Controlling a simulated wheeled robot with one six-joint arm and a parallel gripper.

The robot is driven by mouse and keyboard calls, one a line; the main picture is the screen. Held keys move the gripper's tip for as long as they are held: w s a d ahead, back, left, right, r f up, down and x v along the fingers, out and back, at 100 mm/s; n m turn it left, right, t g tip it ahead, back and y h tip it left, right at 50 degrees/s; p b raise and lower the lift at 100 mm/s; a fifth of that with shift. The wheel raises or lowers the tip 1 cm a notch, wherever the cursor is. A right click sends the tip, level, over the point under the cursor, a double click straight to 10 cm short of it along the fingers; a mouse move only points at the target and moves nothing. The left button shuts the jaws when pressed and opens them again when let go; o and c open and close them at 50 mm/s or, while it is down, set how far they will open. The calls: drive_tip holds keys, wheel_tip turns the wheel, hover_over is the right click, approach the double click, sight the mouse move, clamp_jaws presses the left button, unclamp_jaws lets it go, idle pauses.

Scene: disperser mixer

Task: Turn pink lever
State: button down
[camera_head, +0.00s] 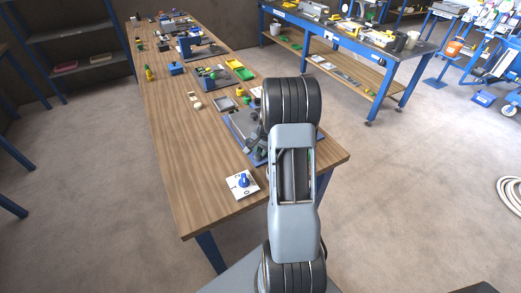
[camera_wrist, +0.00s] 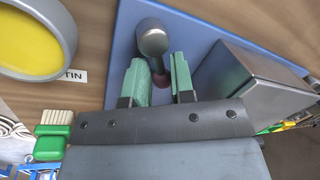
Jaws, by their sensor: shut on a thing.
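In the wrist view, a lever stands on a blue base plate (camera_wrist: 205,22). My gripper (camera_wrist: 164,75) has two pale green fingers, one on each side of the stem and pink tip, and is shut on the lever. The exact contact is partly hidden by the fingers. In the head view, my arm covers most of the machine, and the lever and fingers cannot be made out clearly.
A grey box (camera_wrist: 245,85) stands close right of my fingers. A round grey tin with yellow contents (camera_wrist: 30,38) and a green brush (camera_wrist: 52,135) lie left. In the head view, a white switch panel with a blue knob (camera_head: 243,182) sits on the wooden bench (camera_head: 190,150).

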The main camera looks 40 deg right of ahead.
drive_tip(key=m, duration=0.3)
drive_tip(key=shift+s+h, duration=0.4)
drive_tip(key=shift+s+m+h+p, duration=0.15)
drive_tip(key=shift+s+m+p, duration=0.05)
drive_tip(key=shift+m, duration=0.7)
drive_tip(key=shift+s+m+h+p, duration=0.15)
drive_tip(key=shift+s+m+p, duration=0.05)
drive_tip(key=shift+m, duration=0.7)
drive_tip(key=c, duration=1)
unclamp_jaws()
drive_tip(key=shift+r, duration=0.15)
drive_tip(key=s+r, duration=0.1)
drive_tip(key=r, duration=0.3)
drive_tip(key=s+r, duration=0.1)
drive_tip(key=r, duration=0.4)
drive_tip(key=r+b, duration=0.1)
drive_tip(key=r, duration=0.3)
drive_tip(key=shift+s+a+r, duration=0.15)
drive_tip(key=shift+s, duration=0.25)
